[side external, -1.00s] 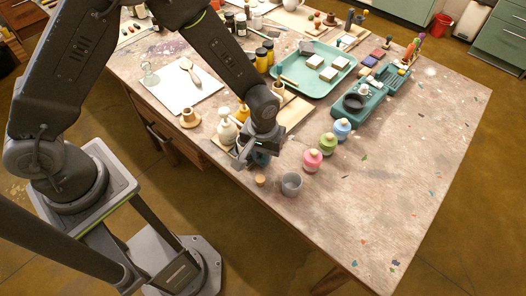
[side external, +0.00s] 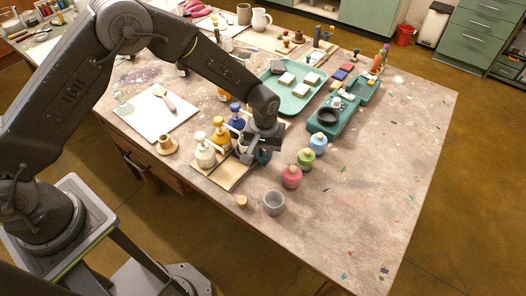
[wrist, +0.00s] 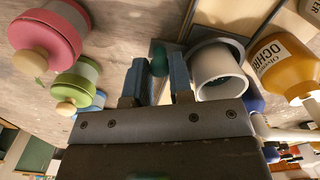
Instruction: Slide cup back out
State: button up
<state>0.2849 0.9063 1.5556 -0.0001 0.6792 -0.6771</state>
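In the side view my gripper (side external: 259,153) points down over the table, beside the row of pump bottles. In the wrist view its two blue fingers (wrist: 158,82) are apart. A dark green rounded thing shows in the gap between them; I cannot tell whether it is touched. A white cup (wrist: 222,75) with a grey inside stands just right of the right finger, outside the gap, next to an ochre bottle (wrist: 284,66). In the side view my gripper mostly hides this cup. A separate grey cup (side external: 273,203) stands near the table's front edge.
White (side external: 205,153), ochre (side external: 221,137) and blue (side external: 236,117) pump bottles stand left of my gripper on a board (side external: 232,178). Pink (side external: 292,177), green (side external: 306,160) and blue (side external: 319,145) jars stand to the right. A cork (side external: 242,202) lies in front. The right table side is clear.

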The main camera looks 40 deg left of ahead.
jog(key=shift+o, duration=0.8)
notch_tip(320, 180, up, 14)
jog(key=shift+f, duration=0.1)
notch_tip(320, 180, down, 14)
jog(key=n, duration=0.4)
jog(key=shift+g+y, duration=0.3)
jog(key=shift+c, duration=0.4)
jog(key=shift+d, duration=0.1)
grip_shut()
